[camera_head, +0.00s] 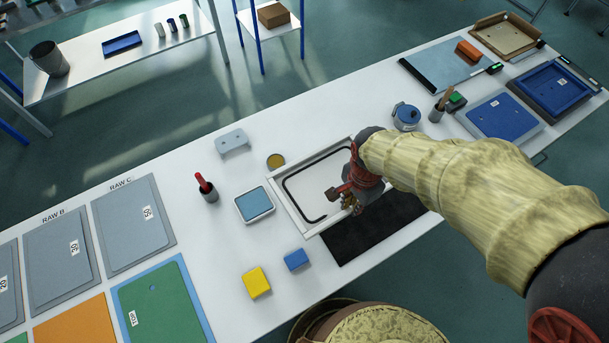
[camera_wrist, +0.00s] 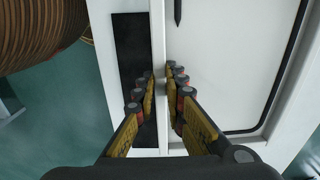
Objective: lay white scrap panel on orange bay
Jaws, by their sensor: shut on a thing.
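The white panel (camera_head: 314,187) lies on the white bench inside a pale raised rim, with a black line running round much of its face. It also shows in the wrist view (camera_wrist: 226,75). My gripper (camera_head: 348,203) is at its near right side. In the wrist view, my gripper (camera_wrist: 163,82) has its fingers on both sides of the upright pale edge, closed on it. I cannot tell whether that edge is one piece with the panel. The orange bay (camera_head: 75,324) is at the lower left of the bench, flat and bare where it shows, and partly cut off.
A black mat (camera_head: 365,234) lies beside the panel's near edge. Yellow (camera_head: 256,282) and blue (camera_head: 296,259) blocks, a blue-topped tray (camera_head: 254,205) and a cup with a red tool (camera_head: 207,190) stand left of it. A green panel (camera_head: 160,305) lies beside the orange bay.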

